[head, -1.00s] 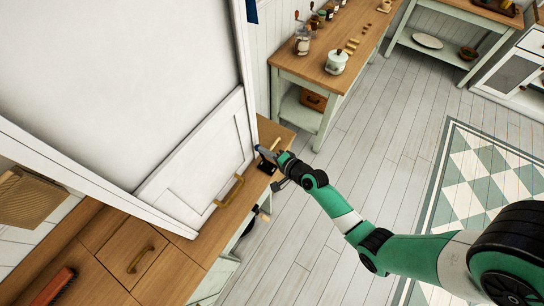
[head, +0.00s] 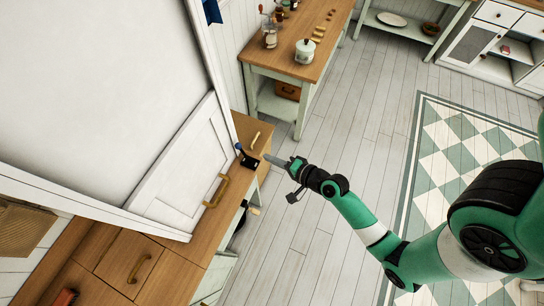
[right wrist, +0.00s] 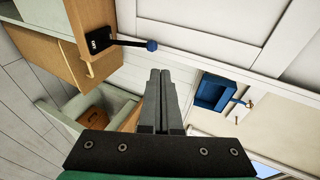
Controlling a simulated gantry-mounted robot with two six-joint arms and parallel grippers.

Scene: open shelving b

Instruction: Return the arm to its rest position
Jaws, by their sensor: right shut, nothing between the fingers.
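My right gripper (head: 270,159) is at the end of the green arm (head: 354,212) in the head view. Its fingers are shut and empty, over the floor just right of the wooden counter's edge. In the right wrist view the two grey fingers (right wrist: 160,100) lie together with nothing between them. A small black object with a blue knob (head: 246,158) stands at the counter's edge, apart from the fingertips. It also shows in the right wrist view (right wrist: 98,40), with a dark rod ending in the blue knob. My left gripper is not in view.
A side table (head: 325,50) with jars is at the back. A blue box (right wrist: 212,92) shows in the wrist view. The plank floor and checkered rug (head: 460,150) look clear.

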